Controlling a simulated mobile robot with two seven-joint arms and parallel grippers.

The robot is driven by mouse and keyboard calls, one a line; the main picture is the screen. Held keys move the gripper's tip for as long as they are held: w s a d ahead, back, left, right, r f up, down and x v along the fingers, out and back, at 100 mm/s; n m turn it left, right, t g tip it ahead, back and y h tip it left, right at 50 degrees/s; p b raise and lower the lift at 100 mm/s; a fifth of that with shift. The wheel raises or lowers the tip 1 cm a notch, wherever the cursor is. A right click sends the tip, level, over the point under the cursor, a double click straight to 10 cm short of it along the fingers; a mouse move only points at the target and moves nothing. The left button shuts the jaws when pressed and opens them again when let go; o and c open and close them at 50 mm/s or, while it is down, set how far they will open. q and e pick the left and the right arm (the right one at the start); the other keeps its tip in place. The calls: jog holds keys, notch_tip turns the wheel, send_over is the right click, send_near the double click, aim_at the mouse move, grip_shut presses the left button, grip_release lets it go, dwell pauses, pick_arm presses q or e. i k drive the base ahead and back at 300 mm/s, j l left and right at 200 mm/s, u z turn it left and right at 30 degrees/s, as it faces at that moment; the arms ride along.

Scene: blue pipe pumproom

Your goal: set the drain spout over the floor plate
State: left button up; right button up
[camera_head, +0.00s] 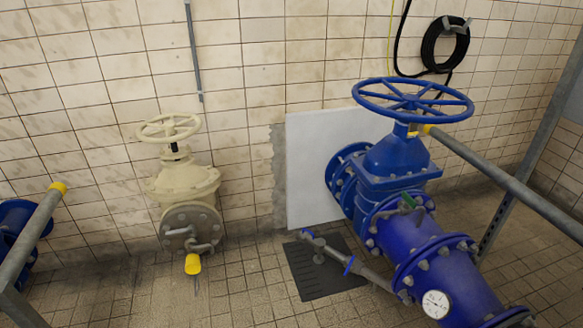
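The drain spout (338,256) is a thin grey pipe with blue levers, low beside the big blue pipe (430,250). It runs from that pipe toward the upper left. Its outer end appears in front of the far part of the floor plate (322,287); its height above the plate is hard to tell. The floor plate is a dark, flat rectangle on the tiles, partly covered in view by the spout. Neither of my grippers is in view.
A blue valve with a large handwheel (412,100) stands above the pipe. A cream valve (183,185) with a yellow-ended outlet is at the left. Grey rails with yellow caps cross at left (38,230) and right (505,180). Floor left of the plate is clear.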

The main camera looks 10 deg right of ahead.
aim_at(319, 243)
jog(key=i+j+z, duration=0.1)
jog(key=i+z, duration=0.25)
jog(key=i+j+z, duration=0.15)
jog(key=i+z, duration=0.2)
jog(key=i+j+z, duration=0.3)
jog(key=i, duration=0.05)
